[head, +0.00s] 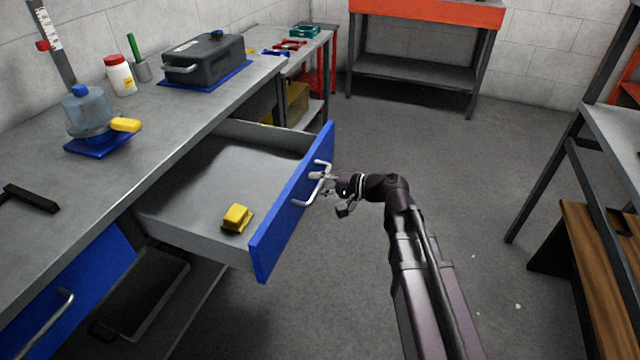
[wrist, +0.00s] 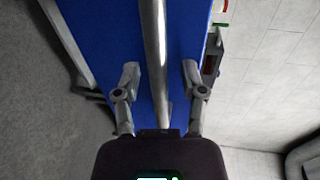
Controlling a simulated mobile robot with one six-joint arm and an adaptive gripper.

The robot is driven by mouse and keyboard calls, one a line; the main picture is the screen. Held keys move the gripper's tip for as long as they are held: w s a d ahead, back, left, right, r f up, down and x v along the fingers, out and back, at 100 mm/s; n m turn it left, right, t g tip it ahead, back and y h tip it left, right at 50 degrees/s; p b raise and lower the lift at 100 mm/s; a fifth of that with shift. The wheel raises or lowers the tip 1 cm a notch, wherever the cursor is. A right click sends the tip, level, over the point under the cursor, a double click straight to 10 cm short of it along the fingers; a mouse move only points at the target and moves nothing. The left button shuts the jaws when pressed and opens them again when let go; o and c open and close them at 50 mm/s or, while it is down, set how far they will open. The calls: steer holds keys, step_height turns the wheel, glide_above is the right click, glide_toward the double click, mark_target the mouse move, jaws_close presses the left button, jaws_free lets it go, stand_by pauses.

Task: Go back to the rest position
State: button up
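My gripper (head: 328,180) is at the front of an open drawer (head: 265,233) with a blue face, close to its metal bar handle (head: 303,203). In the wrist view the handle (wrist: 155,60) runs between the two spread fingers of my gripper (wrist: 160,85), with a gap on each side. The fingers look open and do not appear to grip the bar. My arm reaches up from the bottom right of the head view.
A yellow object (head: 237,217) lies in the pulled-out drawer. The grey workbench (head: 110,185) on the left carries a grey case (head: 205,62), a water jug (head: 88,112) and a white bottle (head: 120,76). An orange-topped bench (head: 420,68) stands at the back. Open floor (head: 490,240) lies right of the drawer.

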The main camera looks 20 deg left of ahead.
stand_by(0.3)
steer(key=shift+w, duration=0.1)
steer(key=shift+w+d+r+p, duration=0.1)
steer(key=shift+d+r+p, duration=0.1)
steer(key=shift+d+p, duration=0.25)
steer(key=s+d+f+h, duration=0.2)
steer(key=d+f+h, duration=0.3)
steer(key=d, duration=0.7)
steer(key=s+d+f+g+h, duration=0.15)
steer(key=d+f+h, duration=0.35)
steer(key=d, duration=0.6)
steer(key=s+d+f+t+h, duration=0.1)
steer(key=s+d+f+h, duration=0.4)
steer(key=d, duration=0.7)
step_height(320, 180, up, 31)
steer(key=w+p, duration=0.2)
steer(key=p, duration=2.8)
steer(key=shift+n+h, duration=0.3)
steer(key=shift+n, duration=0.1)
steer(key=shift+a+g, duration=0.15)
steer(key=shift+g, duration=0.1)
